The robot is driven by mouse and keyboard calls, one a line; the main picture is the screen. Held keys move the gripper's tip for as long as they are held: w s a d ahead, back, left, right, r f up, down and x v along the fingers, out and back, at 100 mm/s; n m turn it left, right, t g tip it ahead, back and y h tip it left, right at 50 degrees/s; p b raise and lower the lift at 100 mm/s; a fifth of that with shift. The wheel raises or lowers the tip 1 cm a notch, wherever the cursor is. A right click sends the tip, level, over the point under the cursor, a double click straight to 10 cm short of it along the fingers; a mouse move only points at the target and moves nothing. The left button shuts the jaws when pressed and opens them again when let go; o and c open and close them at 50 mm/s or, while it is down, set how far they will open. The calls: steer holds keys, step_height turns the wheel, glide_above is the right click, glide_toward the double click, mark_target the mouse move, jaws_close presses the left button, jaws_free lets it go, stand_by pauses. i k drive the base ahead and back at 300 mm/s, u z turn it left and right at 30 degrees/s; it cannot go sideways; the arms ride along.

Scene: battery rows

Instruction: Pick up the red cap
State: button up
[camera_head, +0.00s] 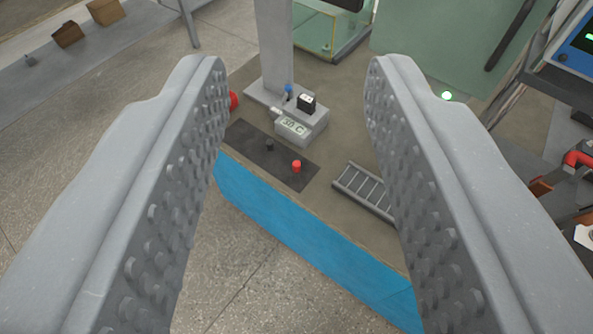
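A small red cap (297,166) stands on a dark mat (262,150) on the workbench, near the middle of the view. My gripper (296,75) is open, with its two grey studded fingers wide apart at the left and right. The cap shows in the gap between the fingers, beyond and below them, apart from both. Nothing is held. A second red object (233,100) is partly hidden behind the left finger, so its shape is unclear.
A small black cap (270,144) stands on the same mat. A grey stand with a display (292,126) rises behind it. A slotted metal rack (363,186) lies to the right, partly behind the right finger. The bench's blue front edge (290,225) borders open floor. A glass box (330,30) stands at the back.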

mark_target(295, 164)
steer(key=u, duration=0.05)
steer(key=i, duration=0.9)
steer(key=z, duration=0.1)
